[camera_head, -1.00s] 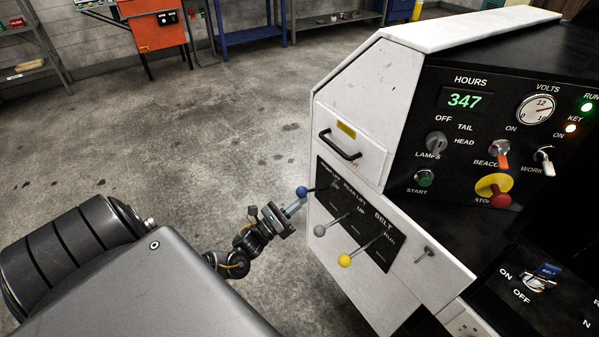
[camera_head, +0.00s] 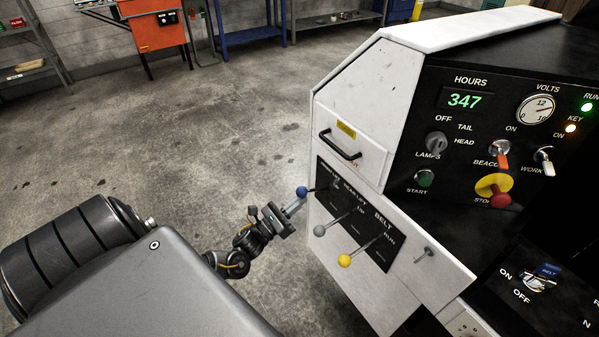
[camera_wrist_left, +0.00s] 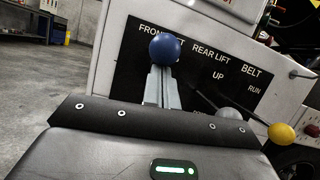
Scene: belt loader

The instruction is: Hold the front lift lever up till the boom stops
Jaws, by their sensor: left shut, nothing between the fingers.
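The front lift lever has a blue ball knob (camera_head: 302,191) and stands at the left end of the lever panel. In the left wrist view the blue knob (camera_wrist_left: 165,49) sits right at the tips of my left gripper (camera_wrist_left: 161,82), under the partly covered "FRONT" label. My left gripper (camera_head: 294,207) is shut with nothing between its fingers. Its tips are at the lower side of the knob and appear to touch it. The lever's shaft is mostly hidden behind the knob and fingers in the wrist view. The boom is not identifiable in these views. My right gripper is not in view.
The grey rear lift knob (camera_head: 319,230) and yellow belt knob (camera_head: 344,260) stand to the right of the blue one. A black drawer handle (camera_head: 340,146) juts out above the panel. A red stop button (camera_head: 500,200) is farther right. Open concrete floor lies left of the machine.

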